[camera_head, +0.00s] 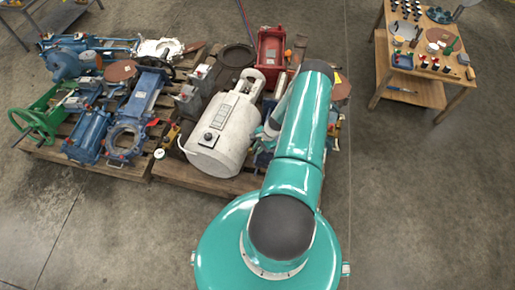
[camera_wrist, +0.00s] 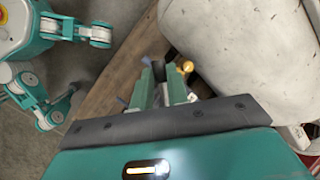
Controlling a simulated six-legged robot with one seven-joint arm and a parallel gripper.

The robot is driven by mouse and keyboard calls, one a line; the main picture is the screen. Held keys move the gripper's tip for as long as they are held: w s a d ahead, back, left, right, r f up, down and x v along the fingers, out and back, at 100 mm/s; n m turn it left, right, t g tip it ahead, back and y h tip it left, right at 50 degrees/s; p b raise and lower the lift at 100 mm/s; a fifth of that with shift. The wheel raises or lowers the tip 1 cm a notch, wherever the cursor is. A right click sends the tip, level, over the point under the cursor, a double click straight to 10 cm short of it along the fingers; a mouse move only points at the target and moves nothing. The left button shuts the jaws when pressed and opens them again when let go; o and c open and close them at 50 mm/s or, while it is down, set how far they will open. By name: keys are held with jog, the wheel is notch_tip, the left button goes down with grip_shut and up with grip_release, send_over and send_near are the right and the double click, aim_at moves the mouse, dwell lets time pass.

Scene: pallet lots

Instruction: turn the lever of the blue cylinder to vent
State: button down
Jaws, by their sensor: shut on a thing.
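In the wrist view, my gripper (camera_wrist: 163,88) has its two teal fingers close together over the pallet, shut on a small part that the fingers mostly hide; its place fits the lever. The body of the blue cylinder is not clearly seen in the wrist view. In the head view my arm covers the fingertips, and a dark blue patch (camera_head: 262,159) shows beside it. I cannot read the lever's position.
A large white tank (camera_head: 222,135) lies close beside my gripper; it also fills the upper right of the wrist view (camera_wrist: 245,45). A red housing (camera_head: 271,48) stands behind. Blue valves (camera_head: 128,135) crowd the left pallet. A wooden bench (camera_head: 415,90) stands right, with clear floor before it.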

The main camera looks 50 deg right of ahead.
jog(key=shift+s+d+n+g+y, duration=0.15)
jog(key=shift+s+n+g, duration=0.35)
jog(key=shift+n, duration=0.75)
jog(key=shift+s+d+n+g+y, duration=0.15)
jog(key=shift+s+n+g, duration=0.35)
jog(key=shift+n, duration=0.8)
jog(key=shift+s+d+n+g+y, duration=0.15)
jog(key=shift+s+n+g, duration=0.35)
jog(key=shift+n, duration=0.75)
jog(key=shift+w+a, duration=0.1)
jog(key=shift+w, duration=0.05)
jog(key=c, duration=1.4)
grip_release()
jog(key=shift+o, duration=0.2)
jog(key=v, duration=1.4)
jog(key=shift+w, duration=0.15)
